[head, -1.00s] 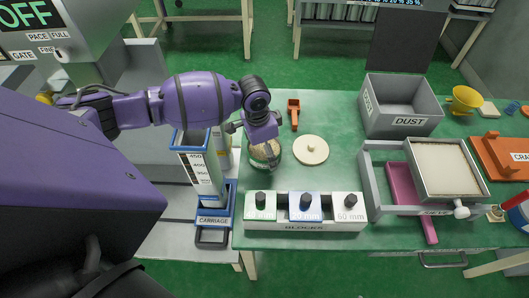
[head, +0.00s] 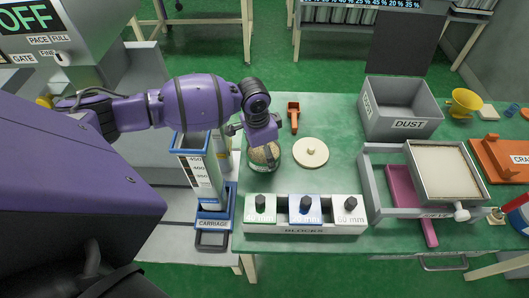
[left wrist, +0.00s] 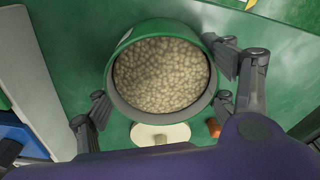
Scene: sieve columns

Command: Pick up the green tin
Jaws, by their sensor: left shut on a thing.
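The green tin (left wrist: 165,28) is open-topped and filled with pale beige granules (left wrist: 161,74); it also shows in the head view (head: 264,168), partly hidden behind my left gripper and wrist. My left gripper (left wrist: 165,88) is shut on the tin, with its fingers on opposite sides of the wall. In the head view my left gripper (head: 262,148) reaches down over the tin from above. The tin is upright or close to it; I cannot tell whether its base touches the green table. My right gripper is not in view.
A round cream lid (head: 311,153) lies just right of the tin, with an orange scoop (head: 293,115) behind it. The blocks rack (head: 305,227) stands in front. The carriage with its scaled column (head: 201,172) is close on the left. A grey dust bin (head: 402,117) stands at back right.

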